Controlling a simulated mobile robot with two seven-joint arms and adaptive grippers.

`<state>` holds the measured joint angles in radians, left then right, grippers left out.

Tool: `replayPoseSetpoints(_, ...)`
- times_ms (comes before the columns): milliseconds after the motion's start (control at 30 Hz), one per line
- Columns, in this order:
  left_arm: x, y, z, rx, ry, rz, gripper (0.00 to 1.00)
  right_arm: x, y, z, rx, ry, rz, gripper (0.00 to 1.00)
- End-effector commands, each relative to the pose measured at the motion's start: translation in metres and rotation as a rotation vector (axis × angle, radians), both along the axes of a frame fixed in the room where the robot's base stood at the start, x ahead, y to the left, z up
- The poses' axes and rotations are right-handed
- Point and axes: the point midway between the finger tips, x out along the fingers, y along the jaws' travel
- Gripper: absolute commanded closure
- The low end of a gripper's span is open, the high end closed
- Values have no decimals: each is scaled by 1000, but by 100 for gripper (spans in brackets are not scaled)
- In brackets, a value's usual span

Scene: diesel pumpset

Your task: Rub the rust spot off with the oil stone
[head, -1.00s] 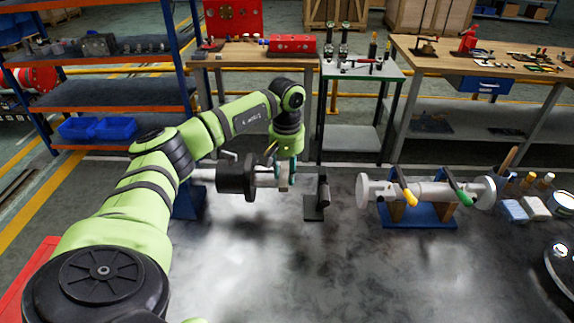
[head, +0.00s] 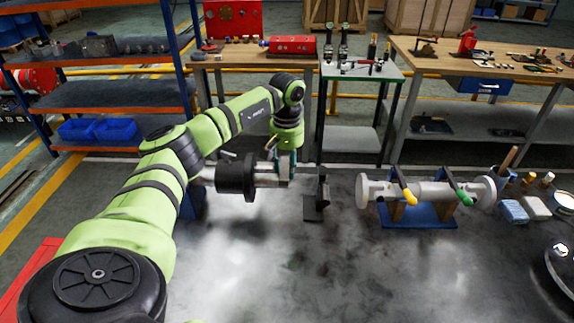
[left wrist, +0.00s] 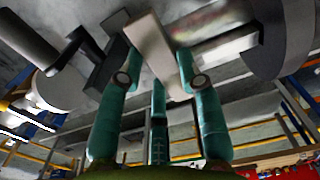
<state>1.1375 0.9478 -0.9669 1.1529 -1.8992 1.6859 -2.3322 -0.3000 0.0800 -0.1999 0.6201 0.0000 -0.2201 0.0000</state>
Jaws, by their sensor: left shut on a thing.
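My left gripper (head: 285,171) has teal fingers and points down beside a pale shaft (head: 266,174) that runs from a black round hub (head: 236,178). In the left wrist view, the gripper (left wrist: 160,82) is shut on a beige oblong block, the oil stone (left wrist: 158,48). The stone lies close beside the shaft; I cannot tell whether it touches. A blurred reddish-yellow patch (left wrist: 203,30) shows beyond the stone in the wrist view; I cannot tell whether it is the rust spot. In the head view, the gripper mostly hides the shaft's end. My right gripper is not in view.
A small black stand (head: 316,205) stands just right of the shaft. A blue cradle (head: 418,217) holds a grey flanged tube with yellow and green handled tools. Blue and white blocks (head: 514,211) lie at the right.

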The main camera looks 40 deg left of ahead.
Motion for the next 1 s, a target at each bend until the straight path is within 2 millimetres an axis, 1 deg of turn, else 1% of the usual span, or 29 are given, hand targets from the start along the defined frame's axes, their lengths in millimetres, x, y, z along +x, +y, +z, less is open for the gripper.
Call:
replayPoseSetpoints(33, 1, 1, 8, 2, -4, 2, 90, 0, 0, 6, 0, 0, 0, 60)
replayPoseSetpoints(100, 1, 1, 15, 2, -4, 2, 90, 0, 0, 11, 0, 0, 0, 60)
replayPoseSetpoints(600, 0, 0, 65, 0, -1, 1, 90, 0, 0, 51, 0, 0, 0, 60)
replayPoseSetpoints(700, 0, 0, 69, 0, 0, 1, 90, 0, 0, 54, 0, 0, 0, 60)
replayPoseSetpoints(1000, 0, 0, 68, -1, -1, 1, 90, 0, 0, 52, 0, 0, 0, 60)
